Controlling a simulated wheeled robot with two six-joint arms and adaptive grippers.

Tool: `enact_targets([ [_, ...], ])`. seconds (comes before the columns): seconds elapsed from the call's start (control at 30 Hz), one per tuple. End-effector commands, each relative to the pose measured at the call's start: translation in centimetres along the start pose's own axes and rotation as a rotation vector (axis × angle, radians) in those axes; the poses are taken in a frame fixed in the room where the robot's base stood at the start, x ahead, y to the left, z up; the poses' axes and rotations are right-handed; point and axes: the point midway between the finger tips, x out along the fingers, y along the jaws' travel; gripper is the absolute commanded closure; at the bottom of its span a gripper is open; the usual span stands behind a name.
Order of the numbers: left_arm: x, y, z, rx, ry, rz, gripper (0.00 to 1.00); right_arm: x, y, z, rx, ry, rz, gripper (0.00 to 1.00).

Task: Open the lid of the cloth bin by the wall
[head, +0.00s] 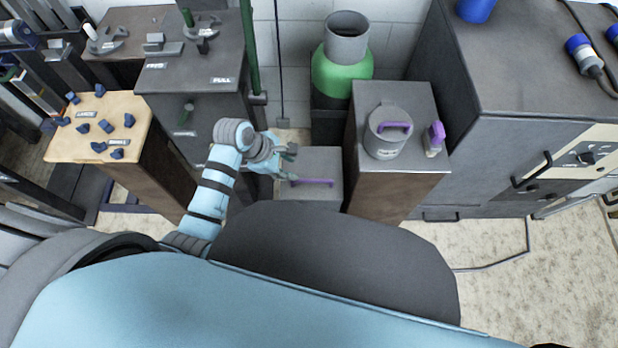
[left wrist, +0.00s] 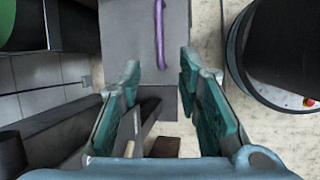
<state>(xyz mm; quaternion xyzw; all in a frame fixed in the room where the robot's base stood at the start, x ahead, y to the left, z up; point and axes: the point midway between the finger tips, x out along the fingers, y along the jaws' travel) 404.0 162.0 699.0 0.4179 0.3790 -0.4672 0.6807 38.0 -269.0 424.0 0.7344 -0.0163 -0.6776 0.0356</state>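The cloth bin (head: 322,160) is a low grey box near the wall, between dark cabinets. Its flat lid looks closed and carries a purple bar handle (head: 312,182). My left gripper (head: 290,161) is at the bin's left side, close to the left end of the handle. In the left wrist view the two teal fingers of the gripper (left wrist: 160,72) are spread apart with nothing between them. The purple handle (left wrist: 160,35) lies ahead of the fingertips on the grey lid (left wrist: 130,30). I cannot tell the exact height gap. My right gripper is not in view.
A cabinet (head: 395,180) with a grey pot (head: 388,132) and a purple-handled item (head: 434,140) stands right of the bin. A green cylinder (head: 342,75) stands behind. A grey cabinet (head: 195,80) and a wood-topped stand (head: 100,125) are on the left.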

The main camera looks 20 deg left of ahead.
Motion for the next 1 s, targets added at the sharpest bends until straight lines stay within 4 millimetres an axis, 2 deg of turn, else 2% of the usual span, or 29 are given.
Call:
enact_targets([
  [0.07,0.3,0.2,0.4,-0.032,-0.009,-0.004,0.69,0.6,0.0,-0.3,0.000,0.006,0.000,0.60],
  [0.17,2.4,0.0,0.4,-0.035,-0.009,-0.007,0.69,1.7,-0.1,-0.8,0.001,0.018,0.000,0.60],
  [0.4,9.8,-0.2,0.2,-0.032,-0.007,-0.008,0.69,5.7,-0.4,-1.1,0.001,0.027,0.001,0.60],
  [0.53,12.6,-0.1,0.3,-0.032,-0.007,-0.007,0.69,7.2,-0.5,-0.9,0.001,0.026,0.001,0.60],
  [0.7,13.9,-0.1,0.4,-0.031,-0.005,-0.006,0.69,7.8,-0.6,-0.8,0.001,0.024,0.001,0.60],
  [0.97,13.8,0.0,0.5,-0.031,-0.005,-0.006,0.69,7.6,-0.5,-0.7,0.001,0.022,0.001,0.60],
  [1.0,13.8,0.0,0.5,-0.031,-0.005,-0.006,0.75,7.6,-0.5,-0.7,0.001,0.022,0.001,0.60],
])
